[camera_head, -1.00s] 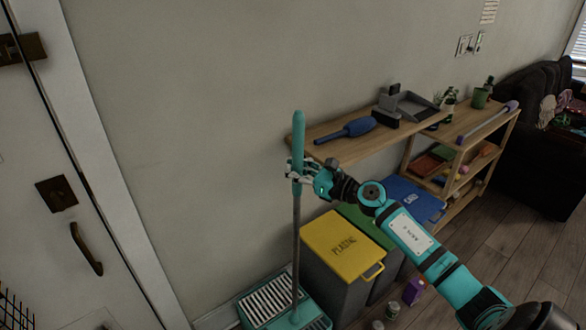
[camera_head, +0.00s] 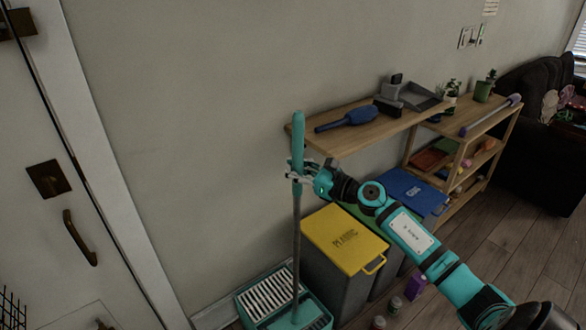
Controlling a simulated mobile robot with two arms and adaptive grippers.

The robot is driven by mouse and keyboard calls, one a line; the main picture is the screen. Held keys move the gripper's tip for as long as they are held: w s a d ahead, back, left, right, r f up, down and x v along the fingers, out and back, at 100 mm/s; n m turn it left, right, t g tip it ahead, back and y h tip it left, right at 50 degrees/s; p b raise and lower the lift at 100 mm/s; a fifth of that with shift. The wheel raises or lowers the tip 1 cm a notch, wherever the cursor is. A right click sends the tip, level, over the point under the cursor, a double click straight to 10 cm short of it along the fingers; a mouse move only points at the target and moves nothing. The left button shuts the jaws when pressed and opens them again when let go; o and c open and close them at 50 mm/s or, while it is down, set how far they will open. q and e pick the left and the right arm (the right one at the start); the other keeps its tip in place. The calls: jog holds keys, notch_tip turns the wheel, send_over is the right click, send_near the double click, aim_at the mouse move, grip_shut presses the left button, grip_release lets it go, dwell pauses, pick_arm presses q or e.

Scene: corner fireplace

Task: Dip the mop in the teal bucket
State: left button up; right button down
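The mop stands upright, with a teal grip (camera_head: 297,138) at the top and a thin grey pole (camera_head: 297,230) below. Its lower end goes down into the teal bucket (camera_head: 243,309), which sits on the floor by the wall with a slatted grey wringer (camera_head: 268,293) on its left part. My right gripper (camera_head: 296,174) is closed around the lower part of the mop's teal grip. The mop head is at the bucket's right part, and its depth inside is hard to tell. My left gripper is not in view.
Bins with yellow (camera_head: 345,238) and blue (camera_head: 410,192) lids stand right of the bucket, under a wooden shelf (camera_head: 350,140) holding a blue duster (camera_head: 347,120) and a dustpan. Small bottles (camera_head: 394,305) are on the floor. A white door (camera_head: 60,190) is at left.

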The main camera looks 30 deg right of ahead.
aim_at(293, 148)
jog(key=shift+f+b, duration=2.1)
jog(key=shift+f, duration=0.25)
jog(key=shift+f+b, duration=0.7)
jog(key=shift+f, duration=0.1)
jog(key=shift+r+p, duration=1)
jog(key=shift+r, duration=0.15)
notch_tip(293, 148, up, 10)
jog(key=p, duration=0.8)
